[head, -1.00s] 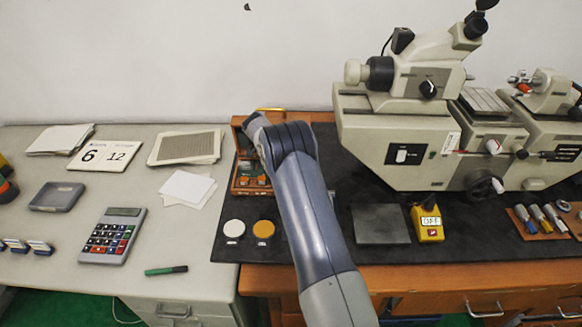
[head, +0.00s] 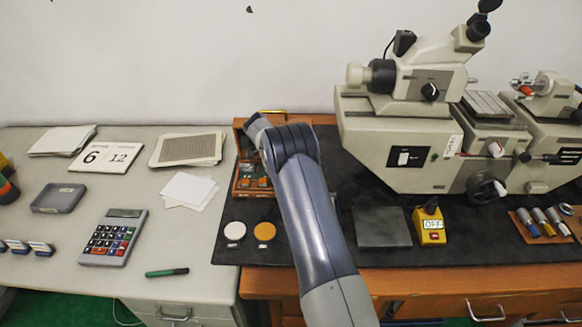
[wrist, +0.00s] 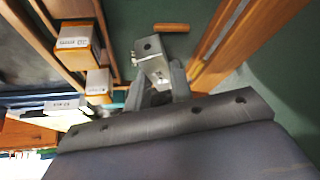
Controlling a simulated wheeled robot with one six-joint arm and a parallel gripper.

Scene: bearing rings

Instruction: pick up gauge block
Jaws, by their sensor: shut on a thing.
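My gripper (wrist: 158,82) shows in the wrist view, its two grey fingers closed on a small metallic block with a dark hole, which I take to be the gauge block (wrist: 150,56). The block sticks out beyond the fingertips over a dark green surface. Wooden strips of a case lie on both sides in the wrist view. In the head view the open wooden case (head: 237,186) is at the back left of the black mat, and my arm hides the gripper and the block. I cannot tell how high the block is.
Labelled blocks (wrist: 76,42) sit between wooden strips left of my gripper in the wrist view. In the head view, a white disc (head: 235,231) and an orange disc (head: 265,231) lie before the case. The large measuring machine (head: 400,150) stands right of my arm.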

